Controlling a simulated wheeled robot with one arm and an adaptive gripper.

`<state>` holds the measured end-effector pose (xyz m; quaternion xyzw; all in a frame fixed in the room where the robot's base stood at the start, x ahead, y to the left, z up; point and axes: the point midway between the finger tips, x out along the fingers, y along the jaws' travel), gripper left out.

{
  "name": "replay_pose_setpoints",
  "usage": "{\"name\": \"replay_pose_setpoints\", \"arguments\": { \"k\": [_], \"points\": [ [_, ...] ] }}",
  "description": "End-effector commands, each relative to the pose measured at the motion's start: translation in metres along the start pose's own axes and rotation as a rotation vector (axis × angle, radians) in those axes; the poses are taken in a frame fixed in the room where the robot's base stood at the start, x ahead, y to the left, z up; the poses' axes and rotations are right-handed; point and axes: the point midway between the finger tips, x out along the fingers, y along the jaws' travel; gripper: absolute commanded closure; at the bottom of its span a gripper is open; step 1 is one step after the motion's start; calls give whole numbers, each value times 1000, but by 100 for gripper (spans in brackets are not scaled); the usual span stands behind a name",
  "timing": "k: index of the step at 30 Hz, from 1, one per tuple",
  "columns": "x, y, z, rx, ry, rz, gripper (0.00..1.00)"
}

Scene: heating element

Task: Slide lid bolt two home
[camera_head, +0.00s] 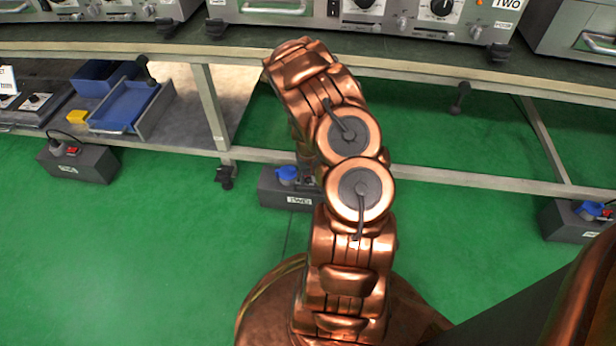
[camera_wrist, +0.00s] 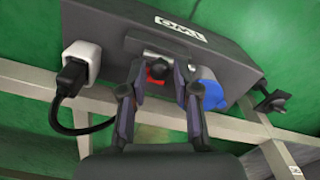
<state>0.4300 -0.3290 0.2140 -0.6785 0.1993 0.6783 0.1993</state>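The dark grey box labelled TWO (camera_wrist: 220,40) fills the upper part of the wrist view, its label upside down. It also shows on the floor in the head view (camera_head: 288,201), partly hidden by my arm. A small black knob (camera_wrist: 158,61) sits on its near side by a metal-looking part, with a red part (camera_wrist: 155,76) just below. I cannot tell for sure whether the knob belongs to the lid bolt. My gripper (camera_wrist: 160,66) is open, one finger on each side of the knob. Contact with the knob cannot be made out. My arm hides the gripper in the head view.
On box two, a white socket (camera_wrist: 80,60) with a black plug and cable is at left, and a blue cap (camera_wrist: 206,90) sits close to the right finger. A pale bench rail (camera_wrist: 105,105) crosses behind. Other boxes stand left (camera_head: 78,162) and right (camera_head: 577,221).

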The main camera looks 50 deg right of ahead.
Motion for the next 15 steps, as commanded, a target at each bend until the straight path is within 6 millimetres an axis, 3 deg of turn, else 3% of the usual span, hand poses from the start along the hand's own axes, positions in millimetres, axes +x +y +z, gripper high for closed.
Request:
{"name": "replay_pose_setpoints", "arguments": {
  "k": [7, 15],
  "points": [
    [0, 0, 0, 0, 0, 0, 99],
    [0, 0, 0, 0, 0, 0, 100]
  ]
}}
